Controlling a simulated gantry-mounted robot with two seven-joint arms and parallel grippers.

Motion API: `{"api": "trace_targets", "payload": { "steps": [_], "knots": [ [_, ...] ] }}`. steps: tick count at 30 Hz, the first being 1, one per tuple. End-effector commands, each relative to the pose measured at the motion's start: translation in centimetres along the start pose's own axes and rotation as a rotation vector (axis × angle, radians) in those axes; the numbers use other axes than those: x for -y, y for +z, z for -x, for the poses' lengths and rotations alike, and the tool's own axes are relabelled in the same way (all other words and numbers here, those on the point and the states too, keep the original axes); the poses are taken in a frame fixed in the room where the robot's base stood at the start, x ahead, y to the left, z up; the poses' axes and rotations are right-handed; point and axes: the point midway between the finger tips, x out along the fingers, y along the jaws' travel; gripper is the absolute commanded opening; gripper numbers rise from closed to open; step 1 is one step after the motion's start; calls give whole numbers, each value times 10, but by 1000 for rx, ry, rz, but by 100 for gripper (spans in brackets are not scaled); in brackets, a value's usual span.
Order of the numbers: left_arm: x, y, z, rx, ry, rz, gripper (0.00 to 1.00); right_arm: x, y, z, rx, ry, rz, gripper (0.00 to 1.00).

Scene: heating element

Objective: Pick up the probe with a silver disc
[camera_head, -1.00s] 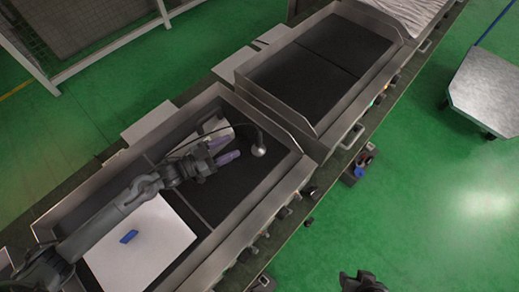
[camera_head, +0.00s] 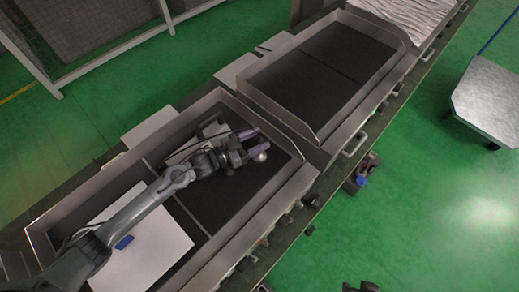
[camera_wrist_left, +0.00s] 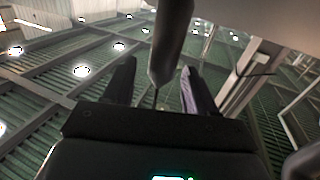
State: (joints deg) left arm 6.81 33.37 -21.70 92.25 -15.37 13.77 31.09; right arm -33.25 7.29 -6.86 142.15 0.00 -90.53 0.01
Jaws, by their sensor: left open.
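The probe's silver disc (camera_head: 262,157) shows in the head view at the right side of the near tray, just beside the lower fingertip of my left gripper (camera_head: 258,142). A dark cable belongs to the probe and is mostly hidden behind the gripper. The left gripper is open, its two purple fingers pointing right. In the left wrist view the open fingers (camera_wrist_left: 158,88) show with a dark rounded rod (camera_wrist_left: 172,42) passing between or beyond them; I cannot tell whether they touch it. Part of my right gripper (camera_head: 362,286) shows at the bottom edge; its jaws are unclear.
The near metal tray (camera_head: 285,190) has raised walls and dark plates. A white board (camera_head: 150,255) with a blue piece (camera_head: 124,242) lies at its left. A second, empty dark tray (camera_head: 325,65) stands behind. A grey cart (camera_head: 490,100) is at the right.

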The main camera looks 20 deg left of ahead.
Motion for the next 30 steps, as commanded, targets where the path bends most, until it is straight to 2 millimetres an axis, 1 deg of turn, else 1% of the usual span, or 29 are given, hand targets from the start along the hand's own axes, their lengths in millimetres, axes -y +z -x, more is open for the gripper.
{"api": "trace_targets", "payload": {
  "steps": [1,3,11,12,14,22,23,30],
  "knots": [
    [0,0,-5,-1,0,0,56,0,0,-1,0,-1,-1,43],
    [0,0,-9,0,1,-1,56,1,0,-1,-1,-2,-2,43],
    [0,0,-11,1,1,-1,56,2,0,-1,-1,-7,-8,43],
    [0,0,-11,1,1,-1,53,2,0,-1,-1,-7,-9,43],
    [0,0,-11,1,1,-1,44,3,0,-1,-2,-8,-10,43],
    [0,0,-11,1,1,-1,3,3,0,-1,-1,-8,-10,43],
    [0,0,-11,1,1,-1,0,3,0,-1,-1,-8,-10,43],
    [0,0,-11,0,0,-1,0,2,0,-2,0,-5,-6,43]
  ]
}}
